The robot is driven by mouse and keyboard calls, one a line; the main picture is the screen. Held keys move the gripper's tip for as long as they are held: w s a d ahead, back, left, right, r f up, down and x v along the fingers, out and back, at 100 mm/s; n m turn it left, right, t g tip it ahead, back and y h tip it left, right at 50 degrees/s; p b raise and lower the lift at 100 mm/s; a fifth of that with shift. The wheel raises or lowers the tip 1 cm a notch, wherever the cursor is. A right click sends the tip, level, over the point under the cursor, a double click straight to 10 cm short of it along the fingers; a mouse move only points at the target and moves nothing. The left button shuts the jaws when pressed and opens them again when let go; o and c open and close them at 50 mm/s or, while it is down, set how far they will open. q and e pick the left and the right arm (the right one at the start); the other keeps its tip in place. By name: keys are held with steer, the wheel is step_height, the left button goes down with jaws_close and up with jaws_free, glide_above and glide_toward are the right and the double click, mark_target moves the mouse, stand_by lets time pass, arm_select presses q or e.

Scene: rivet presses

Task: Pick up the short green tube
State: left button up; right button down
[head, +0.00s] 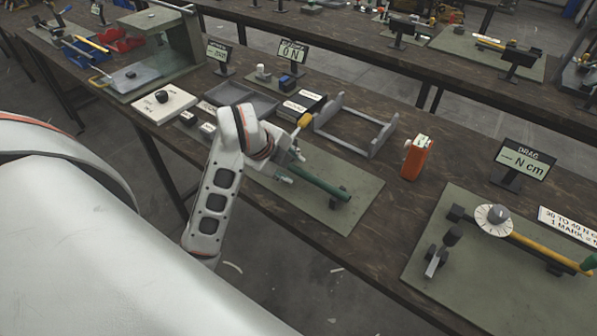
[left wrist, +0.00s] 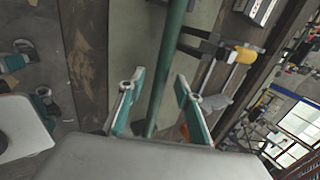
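A green tube (head: 322,185) lies on a green-grey mat (head: 345,211) in the middle of the bench in the head view. Its left end is hidden behind my left gripper (head: 291,167). In the left wrist view the tube (left wrist: 170,62) runs from the top edge down between two teal fingers. My left gripper (left wrist: 160,98) is open there, with a finger on each side of the tube and visible gaps to it. I cannot tell how far the tube lies below the fingertips. My right gripper is in neither view.
A grey frame (head: 376,146) and a yellow handle (head: 304,120) stand just behind the gripper. An orange box (head: 415,158) is to the right, near a drag sign (head: 523,160) and a second mat (head: 470,283). A grey tray (head: 240,99) lies to the left.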

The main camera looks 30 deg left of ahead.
arm_select(q)
jaws_close()
steer(key=shift+r, duration=0.15)
